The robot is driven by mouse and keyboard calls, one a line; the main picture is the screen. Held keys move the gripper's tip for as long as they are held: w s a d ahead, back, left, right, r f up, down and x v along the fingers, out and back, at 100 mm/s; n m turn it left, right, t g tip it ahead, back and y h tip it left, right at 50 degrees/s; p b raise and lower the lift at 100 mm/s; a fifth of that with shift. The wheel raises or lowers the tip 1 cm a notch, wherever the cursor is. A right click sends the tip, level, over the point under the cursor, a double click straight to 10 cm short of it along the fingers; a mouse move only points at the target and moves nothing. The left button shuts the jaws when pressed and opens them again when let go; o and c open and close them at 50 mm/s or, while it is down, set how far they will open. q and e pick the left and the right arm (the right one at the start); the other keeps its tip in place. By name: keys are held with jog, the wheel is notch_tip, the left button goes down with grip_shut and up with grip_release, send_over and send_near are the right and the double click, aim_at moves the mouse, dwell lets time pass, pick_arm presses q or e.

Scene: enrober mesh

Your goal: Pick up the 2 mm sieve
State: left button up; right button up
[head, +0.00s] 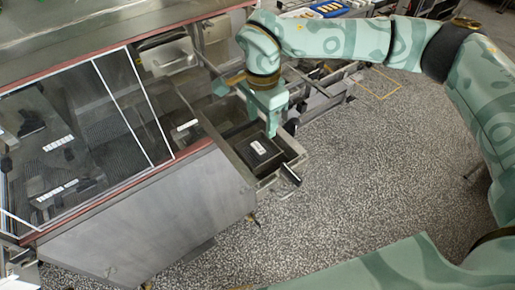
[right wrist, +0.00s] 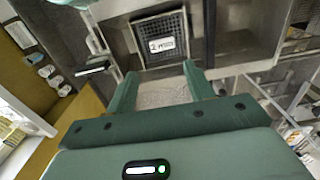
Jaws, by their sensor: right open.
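The 2 mm sieve (right wrist: 172,28) shows in the right wrist view as a dark, square mesh with a pale frame and a white label that seems to read "2 mm". In the head view it appears to be the dark square piece (head: 263,160) with a white label, lying in an open metal drawer (head: 293,148) at the machine's side. My right gripper (head: 271,131) is over the back edge of this drawer. In the right wrist view its two fingers (right wrist: 161,82) are apart with nothing between them, pointing towards the sieve but short of it. My left gripper is not in view.
The steel machine (head: 150,205) with a glazed top (head: 85,135) fills the left. A dark handle (head: 290,174) sticks out at the drawer's front corner. Further open drawers or rails (head: 325,88) lie behind my right gripper. The speckled floor (head: 380,170) to the right is clear.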

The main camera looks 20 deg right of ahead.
send_over(258, 147)
jog(key=f, duration=0.4)
jog(key=shift+d+f, duration=0.3)
jog(key=shift+d, duration=0.05)
jog(key=shift+f, duration=0.25)
jog(key=f, duration=0.1)
jog(key=f+p, duration=0.1)
jog(key=f, duration=0.3)
jog(key=shift+a+p, duration=0.35)
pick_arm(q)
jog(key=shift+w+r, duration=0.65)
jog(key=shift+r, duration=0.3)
pick_arm(e)
jog(key=c, duration=0.8)
